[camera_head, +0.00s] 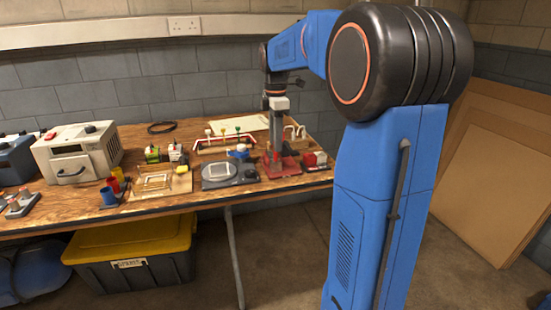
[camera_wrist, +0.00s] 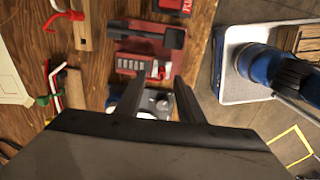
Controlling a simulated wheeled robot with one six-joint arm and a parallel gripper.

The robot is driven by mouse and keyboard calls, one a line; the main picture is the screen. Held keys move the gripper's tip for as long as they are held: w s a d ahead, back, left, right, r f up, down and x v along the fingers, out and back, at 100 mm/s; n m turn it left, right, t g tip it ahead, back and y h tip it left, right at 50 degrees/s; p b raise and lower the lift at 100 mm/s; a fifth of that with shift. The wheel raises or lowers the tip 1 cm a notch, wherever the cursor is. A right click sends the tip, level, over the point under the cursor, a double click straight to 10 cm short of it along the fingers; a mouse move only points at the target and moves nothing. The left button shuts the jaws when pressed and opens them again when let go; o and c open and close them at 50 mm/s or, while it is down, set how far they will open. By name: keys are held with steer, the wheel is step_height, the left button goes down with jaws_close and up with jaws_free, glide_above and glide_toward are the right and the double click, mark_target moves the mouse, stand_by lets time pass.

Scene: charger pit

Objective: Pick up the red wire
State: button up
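My gripper (camera_wrist: 157,104) is open in the wrist view, with two dark fingers apart and nothing held between them. In the head view it hangs over the table's right part, its fingertips hard to make out. Thin red and white wire-like pieces (camera_wrist: 52,72) lie at the left of the wrist view, away from the fingers. They seem to match the red and white rack (camera_head: 226,141) in the head view. I cannot tell which piece is the red wire. A red device (camera_wrist: 138,64) with a row of pale cells lies just beyond the fingertips; it also shows in the head view (camera_head: 287,168).
The wooden table (camera_head: 150,207) also holds a grey scale-like device (camera_head: 229,173), a small red and white block (camera_head: 315,158), a beige box (camera_head: 75,150) and coloured cups (camera_head: 110,192). A yellow-lidded bin (camera_head: 130,240) stands under it. Cardboard sheets (camera_head: 490,180) lean at right.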

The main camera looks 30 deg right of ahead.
mark_target(276, 160)
steer(key=shift+s+a+f, duration=0.1)
steer(key=shift+f, duration=2.15)
jaws_close()
